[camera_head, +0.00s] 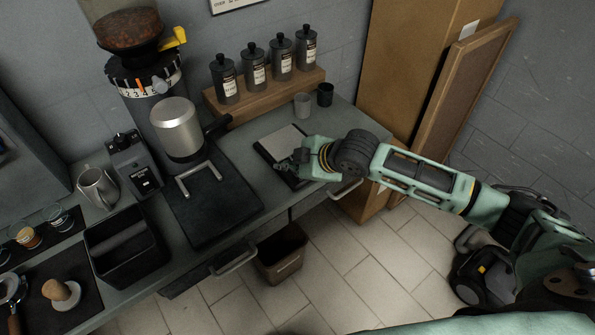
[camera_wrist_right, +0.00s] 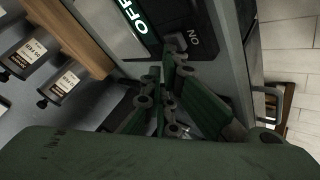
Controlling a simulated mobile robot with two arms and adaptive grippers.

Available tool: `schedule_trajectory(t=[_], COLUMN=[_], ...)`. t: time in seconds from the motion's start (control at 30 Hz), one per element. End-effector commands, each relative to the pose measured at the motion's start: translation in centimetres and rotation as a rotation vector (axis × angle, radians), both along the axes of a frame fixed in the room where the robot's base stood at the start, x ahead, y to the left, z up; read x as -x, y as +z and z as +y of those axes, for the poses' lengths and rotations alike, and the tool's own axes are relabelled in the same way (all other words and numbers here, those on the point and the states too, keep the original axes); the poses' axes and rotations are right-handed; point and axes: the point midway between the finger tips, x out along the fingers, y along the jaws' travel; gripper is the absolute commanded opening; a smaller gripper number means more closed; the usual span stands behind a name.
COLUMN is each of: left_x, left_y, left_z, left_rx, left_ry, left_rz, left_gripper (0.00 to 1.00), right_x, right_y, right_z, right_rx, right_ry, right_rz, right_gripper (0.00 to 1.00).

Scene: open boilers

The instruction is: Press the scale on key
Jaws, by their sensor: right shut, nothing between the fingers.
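The scale (camera_head: 283,143) is a flat black unit with a pale plate, lying on the counter. In the right wrist view its dark front panel (camera_wrist_right: 165,14) shows a lit display (camera_wrist_right: 132,15) reading OFF. Beside the display is a small grey key (camera_wrist_right: 175,41) with the label ON next to it. My right gripper (camera_head: 283,166) is over the scale's front edge. In the right wrist view the shut, empty fingers (camera_wrist_right: 168,65) reach to just by the key; I cannot tell whether they touch it. My left gripper is not in view.
Two small cups (camera_head: 302,105) stand behind the scale, near a wooden rack (camera_head: 265,97) with several labelled bottles. A coffee grinder (camera_head: 150,95) with a metal cup and a black mat (camera_head: 215,205) are to the left. A bin (camera_head: 282,253) stands on the floor below.

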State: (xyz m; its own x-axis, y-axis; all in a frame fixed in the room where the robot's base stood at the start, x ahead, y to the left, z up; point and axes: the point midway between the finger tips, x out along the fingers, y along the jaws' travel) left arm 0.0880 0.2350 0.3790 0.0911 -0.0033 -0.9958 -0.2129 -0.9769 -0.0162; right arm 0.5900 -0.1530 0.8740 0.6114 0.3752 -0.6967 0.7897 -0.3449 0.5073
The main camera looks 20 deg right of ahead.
Motion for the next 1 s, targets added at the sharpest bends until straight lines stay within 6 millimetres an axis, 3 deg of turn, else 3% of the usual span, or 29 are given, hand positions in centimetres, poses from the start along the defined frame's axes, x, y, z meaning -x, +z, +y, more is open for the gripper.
schedule_trajectory(t=[0.73, 1.0], left_x=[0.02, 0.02], left_y=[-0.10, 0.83], left_z=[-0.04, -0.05], left_rx=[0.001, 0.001], left_ry=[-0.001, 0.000], left_rz=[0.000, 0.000], left_gripper=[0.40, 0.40], right_x=[0.05, 0.04], right_y=[-0.72, 0.08], right_z=[-0.01, -0.02], right_rx=[0.001, 0.001], right_ry=[0.000, 0.000], right_rz=[0.001, 0.001], right_gripper=[0.00, 0.00])
